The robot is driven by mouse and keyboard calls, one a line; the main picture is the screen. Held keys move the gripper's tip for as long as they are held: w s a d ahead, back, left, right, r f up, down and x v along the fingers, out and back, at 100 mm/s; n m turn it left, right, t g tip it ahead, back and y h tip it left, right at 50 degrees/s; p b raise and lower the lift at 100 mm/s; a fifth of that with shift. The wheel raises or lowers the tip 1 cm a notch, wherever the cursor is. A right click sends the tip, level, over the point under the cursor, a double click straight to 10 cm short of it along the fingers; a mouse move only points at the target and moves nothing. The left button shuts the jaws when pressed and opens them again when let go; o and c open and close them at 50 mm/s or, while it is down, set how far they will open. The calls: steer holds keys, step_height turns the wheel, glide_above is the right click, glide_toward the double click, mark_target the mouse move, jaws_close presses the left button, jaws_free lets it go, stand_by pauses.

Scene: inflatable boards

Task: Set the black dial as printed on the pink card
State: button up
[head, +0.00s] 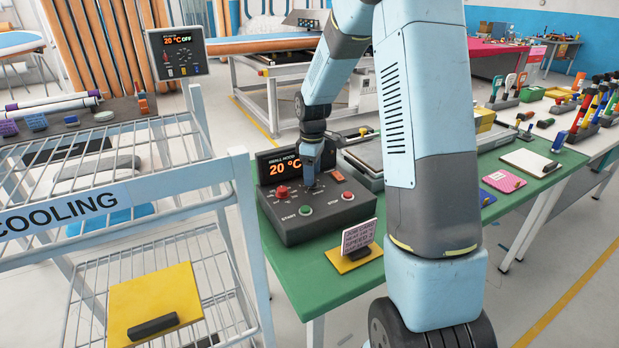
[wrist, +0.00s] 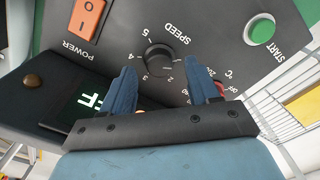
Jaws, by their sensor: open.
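The black dial (wrist: 161,59) sits on a dark control panel under the word SPEED, ringed by the numbers 1 to 5. I cannot tell surely which number its pointer marks. My gripper (wrist: 160,68) is open, its two blue fingers apart and reaching towards the dial from the lower side of the wrist view. I cannot tell whether they touch it. In the head view my gripper (head: 311,180) is over the control box (head: 315,222) and hides the dial. The pink card (head: 359,236) stands on a yellow base at the front right; its small print includes a SPEED line.
A red knob (head: 282,191) marked in °C, a green START button (head: 305,210), a red STOP button (head: 348,195) and an orange POWER switch (wrist: 86,20) surround the dial. A display (head: 283,165) reads 20 °C. A wire cooling rack (head: 236,160) stands close on the left.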

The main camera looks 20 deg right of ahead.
steer(key=shift+f, duration=0.95)
steer(key=shift+c, duration=0.3)
